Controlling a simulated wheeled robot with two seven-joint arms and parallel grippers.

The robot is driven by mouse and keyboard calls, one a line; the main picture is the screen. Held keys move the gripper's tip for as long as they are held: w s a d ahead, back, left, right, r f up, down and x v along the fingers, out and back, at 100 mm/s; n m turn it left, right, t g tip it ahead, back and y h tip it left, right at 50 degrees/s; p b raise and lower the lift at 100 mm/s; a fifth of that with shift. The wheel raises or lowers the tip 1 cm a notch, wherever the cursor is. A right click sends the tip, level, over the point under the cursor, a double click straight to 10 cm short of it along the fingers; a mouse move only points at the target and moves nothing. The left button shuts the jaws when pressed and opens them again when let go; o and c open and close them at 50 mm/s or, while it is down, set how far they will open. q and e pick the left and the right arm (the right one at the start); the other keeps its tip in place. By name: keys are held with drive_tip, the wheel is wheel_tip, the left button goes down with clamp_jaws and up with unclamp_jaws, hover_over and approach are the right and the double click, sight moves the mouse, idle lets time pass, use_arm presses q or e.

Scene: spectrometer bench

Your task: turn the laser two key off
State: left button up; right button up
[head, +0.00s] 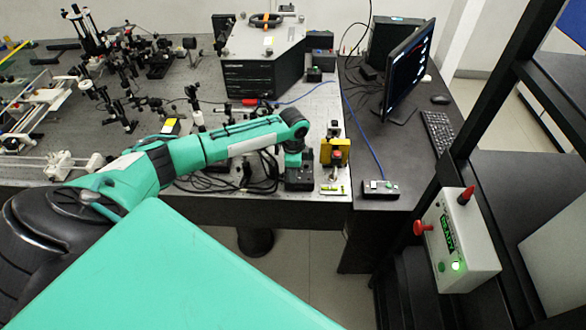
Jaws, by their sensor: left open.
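My left gripper (301,179) hangs at the end of my teal arm, low over the front right corner of the optical table (215,88). It is open; its fingers are small and dark here. Just to its right stands a yellow and black device (335,151) with a reddish part low on its front. I cannot tell whether the gripper touches it. A small grey control box (380,188) with a blue cable lies on the black desk, right of the gripper. No laser two label or key can be made out. My right gripper is not in view.
A large black and grey instrument (262,75) stands at the back. Optical mounts (120,100) crowd the table's left. Black cables (235,180) lie beside the gripper. A monitor (407,70) and keyboard (437,131) are on the desk. A white button box (455,240) stands at right.

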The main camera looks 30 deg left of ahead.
use_arm(q)
wheel_tip(320, 180, up, 14)
drive_tip(key=b, duration=0.4)
drive_tip(key=shift+b, duration=0.3)
drive_tip(key=shift+f, duration=0.1)
